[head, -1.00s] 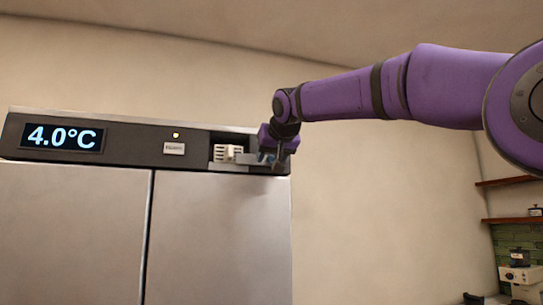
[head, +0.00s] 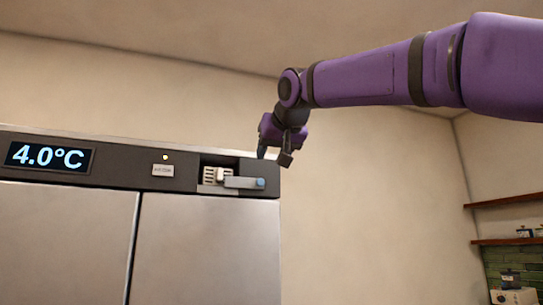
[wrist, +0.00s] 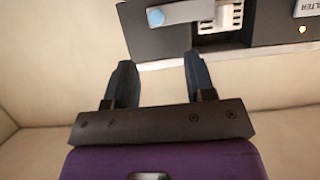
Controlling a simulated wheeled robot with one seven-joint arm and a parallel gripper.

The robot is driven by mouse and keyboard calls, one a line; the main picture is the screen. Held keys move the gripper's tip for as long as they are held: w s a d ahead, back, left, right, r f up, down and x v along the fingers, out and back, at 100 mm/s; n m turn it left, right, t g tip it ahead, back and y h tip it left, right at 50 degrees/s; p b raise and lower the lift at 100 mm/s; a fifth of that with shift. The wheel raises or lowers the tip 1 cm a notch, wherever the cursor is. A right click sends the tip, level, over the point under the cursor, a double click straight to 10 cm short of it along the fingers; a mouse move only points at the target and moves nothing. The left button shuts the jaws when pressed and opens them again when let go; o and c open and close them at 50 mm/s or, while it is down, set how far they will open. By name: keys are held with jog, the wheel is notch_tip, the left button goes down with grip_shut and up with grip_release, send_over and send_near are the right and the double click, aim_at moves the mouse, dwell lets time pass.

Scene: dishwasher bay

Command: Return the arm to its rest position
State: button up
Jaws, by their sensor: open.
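My purple arm reaches in from the right in the head view. My gripper (head: 273,152) is just above the right end of the fridge's top panel, pointing down. In the wrist view my gripper (wrist: 157,78) has its two dark fingers spread apart with nothing between them. The panel's grey lever (head: 243,183) with a blue round end lies beside a white vented block (head: 213,175) in a recess. In the wrist view the lever (wrist: 185,12) is beyond the fingertips, and I see a gap between them.
Wooden shelves (head: 505,241) and a machine (head: 512,290) stand far right. The wall between is clear.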

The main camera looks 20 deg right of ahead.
dwell(0.4)
jog(key=s+d+f+g, duration=0.2)
jog(key=s+f, duration=0.6)
jog(key=f, duration=0.6)
jog(key=s+d+f+g, duration=0.3)
jog(key=s+f, duration=0.6)
jog(key=f, duration=0.6)
jog(key=s+d+f+g, duration=0.3)
jog(key=s+f, duration=0.6)
jog(key=f, duration=0.5)
jog(key=shift+s+d+f, duration=0.15)
jog(key=shift+d+f, duration=0.1)
jog(key=shift+d, duration=0.65)
